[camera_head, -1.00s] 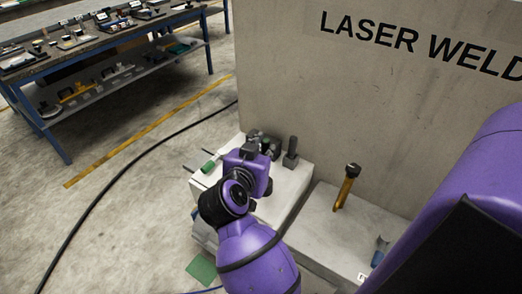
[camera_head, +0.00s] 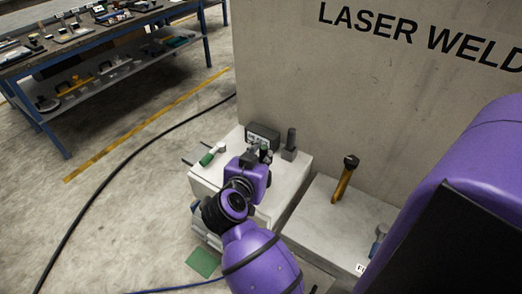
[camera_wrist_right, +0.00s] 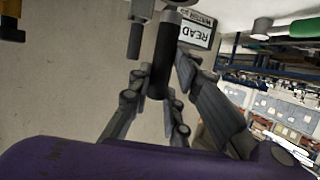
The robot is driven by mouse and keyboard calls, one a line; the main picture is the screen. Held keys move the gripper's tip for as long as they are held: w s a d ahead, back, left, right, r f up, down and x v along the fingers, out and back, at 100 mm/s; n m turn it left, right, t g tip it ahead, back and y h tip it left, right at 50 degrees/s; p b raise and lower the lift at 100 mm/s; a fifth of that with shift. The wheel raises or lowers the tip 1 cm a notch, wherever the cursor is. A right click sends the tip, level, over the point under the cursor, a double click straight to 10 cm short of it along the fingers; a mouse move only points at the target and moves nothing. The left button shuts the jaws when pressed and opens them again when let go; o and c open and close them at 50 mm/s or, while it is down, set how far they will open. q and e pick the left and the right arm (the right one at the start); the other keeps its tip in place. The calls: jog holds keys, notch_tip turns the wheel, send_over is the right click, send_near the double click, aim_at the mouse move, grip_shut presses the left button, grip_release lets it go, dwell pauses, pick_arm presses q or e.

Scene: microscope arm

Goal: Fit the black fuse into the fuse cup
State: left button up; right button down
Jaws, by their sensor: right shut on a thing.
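In the right wrist view, my right gripper (camera_wrist_right: 153,100) is shut on the black fuse (camera_wrist_right: 160,55), a dark upright cylinder between its fingers. The fuse's far end meets or overlaps a grey round piece (camera_wrist_right: 168,14), perhaps the fuse cup; I cannot tell whether the fuse is inside it or only in front of it. In the head view, my right gripper (camera_head: 263,157) is low over the white block (camera_head: 287,185), and its wrist largely hides the fuse and the cup. My left gripper is out of both views.
A dark meter box (camera_head: 262,136) and a grey post (camera_head: 290,145) stand close by the gripper. The laser welder wall (camera_head: 330,95) rises behind.

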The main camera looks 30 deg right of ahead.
jog(key=shift+f, duration=0.35)
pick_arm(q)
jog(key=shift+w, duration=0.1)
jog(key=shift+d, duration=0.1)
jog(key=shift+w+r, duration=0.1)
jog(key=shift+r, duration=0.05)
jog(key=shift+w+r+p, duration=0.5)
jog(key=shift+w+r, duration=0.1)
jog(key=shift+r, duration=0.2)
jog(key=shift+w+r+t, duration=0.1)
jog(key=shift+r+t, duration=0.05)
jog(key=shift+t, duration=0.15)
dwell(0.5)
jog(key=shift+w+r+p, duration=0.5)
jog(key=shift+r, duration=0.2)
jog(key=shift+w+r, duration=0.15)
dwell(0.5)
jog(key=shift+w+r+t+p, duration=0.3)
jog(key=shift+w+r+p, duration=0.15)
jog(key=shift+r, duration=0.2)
